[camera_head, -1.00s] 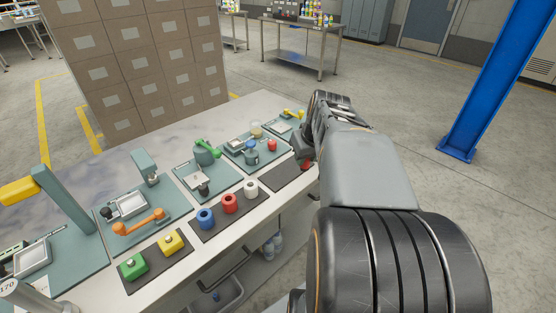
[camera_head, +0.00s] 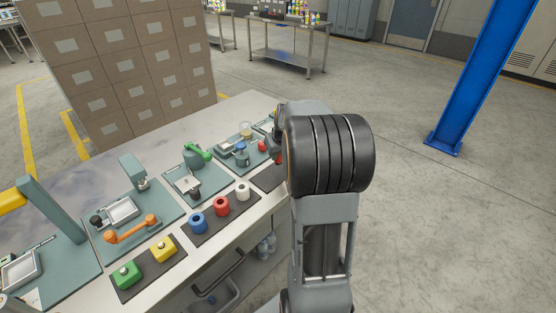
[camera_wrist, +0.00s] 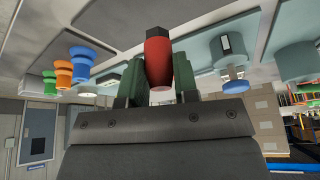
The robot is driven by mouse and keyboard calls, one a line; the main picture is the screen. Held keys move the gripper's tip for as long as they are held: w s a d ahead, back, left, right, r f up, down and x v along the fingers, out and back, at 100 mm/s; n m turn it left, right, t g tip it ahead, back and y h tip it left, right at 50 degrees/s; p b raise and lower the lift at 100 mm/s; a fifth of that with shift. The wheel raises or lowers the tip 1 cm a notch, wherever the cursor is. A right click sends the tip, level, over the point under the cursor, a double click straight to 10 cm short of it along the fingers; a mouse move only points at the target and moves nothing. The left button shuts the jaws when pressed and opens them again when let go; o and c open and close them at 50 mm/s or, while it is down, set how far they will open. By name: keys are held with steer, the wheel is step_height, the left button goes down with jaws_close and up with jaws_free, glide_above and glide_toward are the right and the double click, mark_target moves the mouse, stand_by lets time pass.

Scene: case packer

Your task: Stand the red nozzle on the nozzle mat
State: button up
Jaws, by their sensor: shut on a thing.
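My gripper (camera_wrist: 158,76) is shut on the red nozzle (camera_wrist: 158,58), which has a dark faceted tip and sits between the two green-grey fingers in the wrist view. In the head view my gripper (camera_head: 276,149) is at the right end of the bench, mostly hidden by my arm, with a sliver of red beside it. A dark mat (camera_head: 266,179) lies on the bench edge just below it, its right part hidden by my arm. It looks bare where it shows; I cannot tell for sure that it is the nozzle mat.
Teal stations (camera_head: 190,180) line the bench behind. The floor to the right is open up to a blue post (camera_head: 480,80).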

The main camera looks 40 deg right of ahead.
mark_target(278, 159)
steer(key=shift+w+f, duration=0.25)
steer(key=shift+f, duration=1.5)
steer(key=shift+f, duration=0.15)
steer(key=o, duration=1)
steer(key=shift+c, duration=0.2)
